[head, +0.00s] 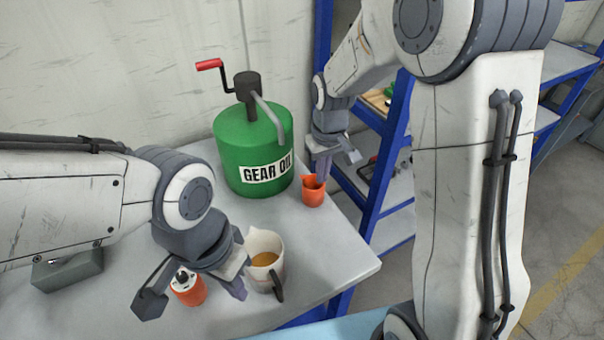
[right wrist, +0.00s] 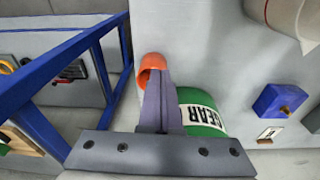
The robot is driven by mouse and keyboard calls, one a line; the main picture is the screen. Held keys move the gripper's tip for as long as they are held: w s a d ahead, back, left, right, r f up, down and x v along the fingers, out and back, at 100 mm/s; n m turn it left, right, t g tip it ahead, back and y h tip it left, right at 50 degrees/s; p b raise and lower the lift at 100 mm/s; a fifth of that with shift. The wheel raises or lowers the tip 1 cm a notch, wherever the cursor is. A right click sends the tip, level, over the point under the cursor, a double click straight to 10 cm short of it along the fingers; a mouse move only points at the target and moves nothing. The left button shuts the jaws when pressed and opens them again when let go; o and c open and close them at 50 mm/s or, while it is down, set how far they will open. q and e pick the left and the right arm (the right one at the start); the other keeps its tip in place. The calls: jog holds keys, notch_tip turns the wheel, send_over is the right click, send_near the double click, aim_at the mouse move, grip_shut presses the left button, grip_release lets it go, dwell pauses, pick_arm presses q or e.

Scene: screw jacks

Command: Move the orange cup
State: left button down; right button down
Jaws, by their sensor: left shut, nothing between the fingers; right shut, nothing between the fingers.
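The orange cup (head: 313,194) stands upright near the right edge of the grey table, just right of the green gear oil drum (head: 243,160). In the right wrist view the cup (right wrist: 152,62) shows at the tips of my right gripper (right wrist: 154,74). In the head view my right gripper (head: 322,180) points down at the cup's mouth, shut with nothing held. Whether its tips touch the cup I cannot tell. My left gripper (head: 238,291) is shut and empty, low over the front of the table, between a small orange can with a white top (head: 190,290) and a white jug (head: 268,246).
The jug holds amber liquid. A grey box (head: 68,270) sits at the left. The drum's red crank (head: 210,65) sticks up. A blue-framed shelf (head: 385,165) stands close right of the table. In the right wrist view a blue block (right wrist: 278,100) lies at the right.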

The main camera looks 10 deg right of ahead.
jog(key=n+g, duration=0.1)
jog(key=n, duration=0.1)
send_over(304, 182)
jog(key=w+d, duration=0.1)
jog(key=w, duration=0.2)
notch_tip(304, 182, down, 3)
jog(key=f, duration=0.3)
jog(key=f+p, duration=0.1)
jog(key=f, duration=0.3)
jog(key=f+p, duration=0.1)
jog(key=f, duration=0.2)
jog(key=shift+w+a+f, duration=0.15)
jog(key=shift+w+a, duration=0.05)
jog(key=shift+a, duration=0.05)
